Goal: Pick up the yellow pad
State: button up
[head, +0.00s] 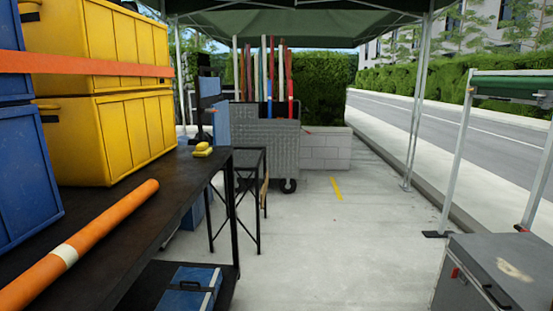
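A small yellow object (202,152), which looks like the yellow pad, lies at the far right corner of the dark shelf top (130,215). It seems to have a smaller yellow piece on top; it is too small to tell whether this is a separate thing. My gripper is not in view.
Yellow crates (108,135) and blue crates (25,175) stand on the shelf at left, with an orange tube (95,235) in front. A blue case (187,288) lies below. A black stand (237,205) and grey cart (272,135) are beyond. A grey chest (500,275) stands right; the middle floor is clear.

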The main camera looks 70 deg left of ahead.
aim_at(202, 150)
jog(key=i+j+u, duration=0.15)
jog(key=u, duration=0.35)
jog(key=i+j+u, duration=0.1)
jog(key=u, duration=0.35)
jog(key=i+u, duration=0.2)
jog(key=u, duration=0.3)
jog(key=i+u, duration=0.2)
jog(key=u, duration=0.25)
jog(key=i+l+u, duration=0.1)
jog(key=u, duration=0.4)
jog(key=i+l+u, duration=0.15)
jog(key=u, duration=0.3)
jog(key=i+l+u, duration=0.15)
jog(key=u, duration=0.35)
jog(key=z, duration=1.9)
jog(key=u, duration=1.9)
jog(key=i+l, duration=0.5)
jog(key=i+u, duration=0.05)
jog(key=i, duration=0.05)
